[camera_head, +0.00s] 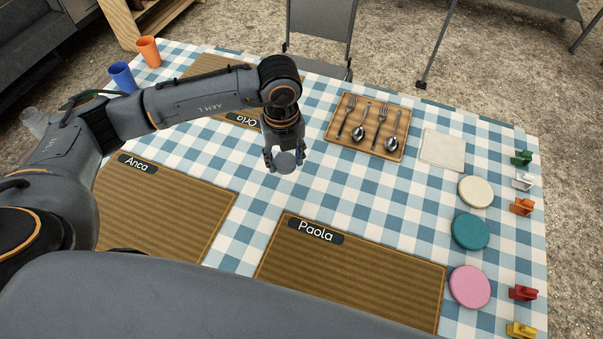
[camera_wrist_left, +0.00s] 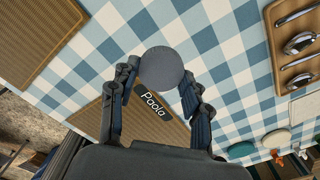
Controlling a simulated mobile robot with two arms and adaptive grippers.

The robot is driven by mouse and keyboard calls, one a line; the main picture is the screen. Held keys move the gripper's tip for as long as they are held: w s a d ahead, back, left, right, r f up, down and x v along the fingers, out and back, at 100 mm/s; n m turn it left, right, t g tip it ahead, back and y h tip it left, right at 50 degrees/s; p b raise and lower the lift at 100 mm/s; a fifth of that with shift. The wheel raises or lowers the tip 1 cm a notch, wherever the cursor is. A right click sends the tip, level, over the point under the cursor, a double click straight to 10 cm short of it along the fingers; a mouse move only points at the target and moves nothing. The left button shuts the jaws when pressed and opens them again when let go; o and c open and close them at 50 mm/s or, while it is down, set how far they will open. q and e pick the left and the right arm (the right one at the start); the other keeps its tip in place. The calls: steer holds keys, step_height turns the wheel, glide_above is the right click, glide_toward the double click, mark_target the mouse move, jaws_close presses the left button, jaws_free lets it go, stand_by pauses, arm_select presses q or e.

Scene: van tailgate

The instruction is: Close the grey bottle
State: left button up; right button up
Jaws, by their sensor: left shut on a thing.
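My left gripper (camera_head: 284,158) points down over the middle of the checked tablecloth. It is shut on a small round grey cap (camera_head: 286,165), held between the fingertips. The cap shows as a plain grey disc in the left wrist view (camera_wrist_left: 161,68), with the fingers of my left gripper (camera_wrist_left: 158,88) on both sides of it. A pale greyish, see-through bottle (camera_head: 35,122) stands at the far left, partly hidden behind my left arm. Its top is too small to make out. My right gripper is not in view.
Brown placemats lie on the table, one labelled Paola (camera_head: 350,275), one Anca (camera_head: 165,215). A cutlery tray (camera_head: 335,128) lies right of the gripper. Blue (camera_head: 122,77) and orange (camera_head: 148,52) cups stand at the back left. Round coloured discs and clips line the right edge.

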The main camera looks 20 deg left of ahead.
arm_select(q)
steer(key=a+r+b, duration=0.1)
steer(key=a+r, duration=0.3)
steer(key=a, duration=0.5)
steer(key=shift+s+b, duration=0.3)
steer(key=shift+b, duration=0.1)
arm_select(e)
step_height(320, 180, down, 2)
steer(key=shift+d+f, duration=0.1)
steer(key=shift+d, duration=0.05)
